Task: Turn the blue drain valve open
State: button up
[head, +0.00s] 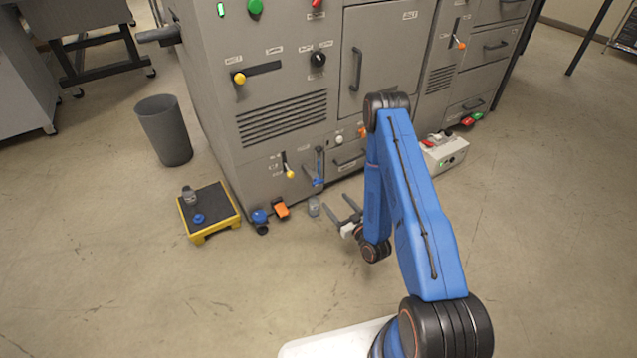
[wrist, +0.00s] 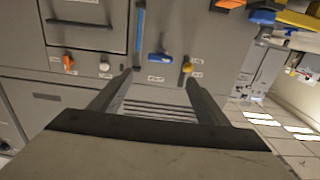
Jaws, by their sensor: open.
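The blue drain valve (head: 315,181) is a small blue handle low on the grey machine's front, next to an upright blue strip (head: 319,160). In the wrist view, which is upside down, the valve handle (wrist: 159,57) lies between the strip (wrist: 139,30) and a yellow-tipped lever (wrist: 187,67). The handle's bar looks crosswise there. My gripper (head: 339,206) is open and empty, low in front of the machine and apart from the valve. In the wrist view its fingertips (wrist: 158,77) spread to either side of the valve, which shows beyond them.
A yellow-edged step (head: 236,227) is further left. A grey box (head: 446,152) stands right of my arm. The foreground floor is clear.

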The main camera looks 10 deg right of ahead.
aim_at(319, 183)
jog(key=x, duration=1.5)
jog(key=shift+c, duration=0.6)
jog(key=c, duration=0.9)
